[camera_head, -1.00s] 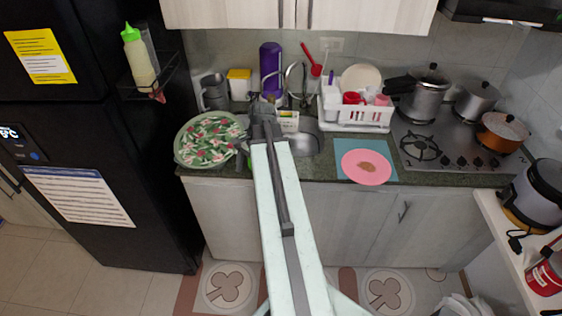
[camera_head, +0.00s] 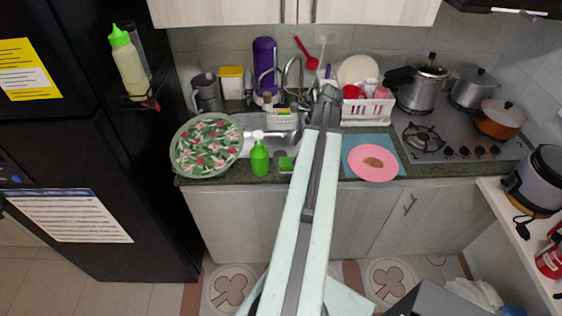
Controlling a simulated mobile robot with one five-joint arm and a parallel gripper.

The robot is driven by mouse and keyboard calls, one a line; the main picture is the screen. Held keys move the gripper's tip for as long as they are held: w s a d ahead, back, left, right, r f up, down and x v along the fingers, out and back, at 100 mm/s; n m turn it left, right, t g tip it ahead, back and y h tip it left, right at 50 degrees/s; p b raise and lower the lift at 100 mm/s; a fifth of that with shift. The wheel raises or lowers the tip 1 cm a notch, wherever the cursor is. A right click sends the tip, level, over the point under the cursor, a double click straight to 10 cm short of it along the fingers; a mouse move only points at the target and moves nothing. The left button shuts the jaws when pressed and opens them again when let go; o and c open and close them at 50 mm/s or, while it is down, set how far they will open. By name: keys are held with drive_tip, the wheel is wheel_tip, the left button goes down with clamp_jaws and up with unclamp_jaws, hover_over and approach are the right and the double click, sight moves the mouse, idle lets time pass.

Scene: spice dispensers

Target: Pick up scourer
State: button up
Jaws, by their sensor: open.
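A small flat green pad (camera_head: 286,164), which looks like the scourer, lies on the dark counter at the front edge of the sink. It is just right of a green bottle with a white pump top (camera_head: 259,157). A yellow and green sponge-like item (camera_head: 283,111) shows at a white caddy behind the sink. My gripper (camera_head: 329,93) is at the far end of my outstretched arm, right of and beyond the green pad. It holds nothing that I can see. The gap between its fingers is too small to make out.
The sink (camera_head: 262,140) lies left of my arm. A floral covered basin (camera_head: 206,145) stands at the counter's left. A white dish rack (camera_head: 368,111) is right of my gripper, and a pink plate (camera_head: 373,163) lies on a blue mat (camera_head: 350,142). Pots stand on the stove (camera_head: 455,138).

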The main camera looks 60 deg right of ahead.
sight(288, 162)
drive_tip(key=b+x, duration=0.2)
drive_tip(key=shift+f+b, duration=0.3)
drive_tip(key=shift+w+a, duration=0.1)
drive_tip(key=shift+w, duration=0.1)
drive_tip(key=b+x, duration=0.5)
drive_tip(key=shift+w+d+f, duration=0.1)
drive_tip(key=shift+d+f, duration=0.1)
drive_tip(key=shift+r, duration=0.15)
drive_tip(key=c, duration=1.4)
